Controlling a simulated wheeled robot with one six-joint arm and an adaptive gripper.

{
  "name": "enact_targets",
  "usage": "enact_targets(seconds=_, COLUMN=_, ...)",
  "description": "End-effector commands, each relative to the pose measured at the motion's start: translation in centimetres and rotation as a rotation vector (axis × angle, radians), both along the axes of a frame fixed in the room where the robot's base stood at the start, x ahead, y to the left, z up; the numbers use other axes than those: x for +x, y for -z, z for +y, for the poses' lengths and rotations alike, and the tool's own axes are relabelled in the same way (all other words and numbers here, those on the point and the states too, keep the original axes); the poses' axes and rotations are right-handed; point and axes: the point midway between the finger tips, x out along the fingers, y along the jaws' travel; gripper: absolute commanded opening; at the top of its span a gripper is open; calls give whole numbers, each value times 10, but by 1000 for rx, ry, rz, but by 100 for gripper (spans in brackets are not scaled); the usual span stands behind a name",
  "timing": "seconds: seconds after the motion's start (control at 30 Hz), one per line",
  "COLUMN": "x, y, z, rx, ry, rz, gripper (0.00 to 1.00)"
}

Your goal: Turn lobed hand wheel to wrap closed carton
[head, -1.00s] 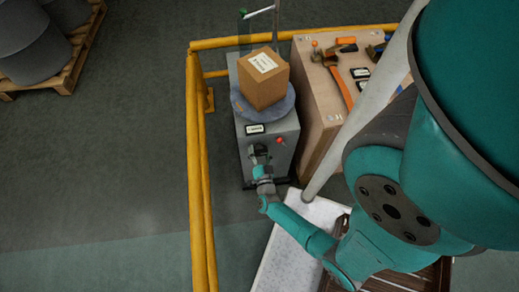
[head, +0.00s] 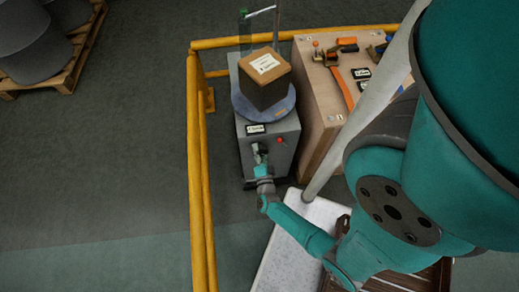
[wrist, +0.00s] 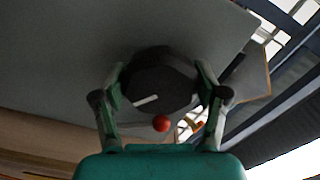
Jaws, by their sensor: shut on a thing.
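The dark lobed hand wheel (wrist: 158,80) sits on the front face of the grey wrapping machine (head: 285,150). It has a pale mark on its face. My gripper (wrist: 160,88) is shut on it, one finger on each side, and it also shows in the head view (head: 260,157), where it largely hides the wheel. The closed brown carton (head: 265,92) stands on the round blue-grey turntable (head: 263,115) on top of the machine, a white label on its top. A green film roll (head: 245,30) stands at the machine's back left.
A red knob (head: 280,140) is right of the wheel; it also shows close to my gripper in the wrist view (wrist: 161,124). A wooden cabinet (head: 318,110) with tools stands to the right. Yellow rails (head: 197,170) run along the left and back.

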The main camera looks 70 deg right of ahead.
Motion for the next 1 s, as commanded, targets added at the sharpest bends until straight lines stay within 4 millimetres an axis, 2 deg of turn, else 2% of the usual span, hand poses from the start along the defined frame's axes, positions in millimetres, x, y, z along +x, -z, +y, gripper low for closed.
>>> enact_targets(seconds=0.33, x=0, y=-1, z=-1, rx=0, ry=1, rz=-3, gripper=38)
enact_targets(seconds=0.37, x=0, y=-1, z=-1, rx=0, ry=1, rz=-3, gripper=75)
enact_targets(seconds=0.4, x=0, y=-1, z=-1, rx=0, ry=1, rz=-3, gripper=85)
enact_targets(seconds=0.47, x=0, y=-1, z=-1, rx=0, ry=1, rz=-3, gripper=98)
enact_targets(seconds=0.83, x=0, y=0, z=1, rx=1, ry=0, rz=-1, gripper=98)
enact_targets(seconds=1.0, x=-5, y=0, z=11, rx=1, ry=-3, rz=-1, gripper=98)
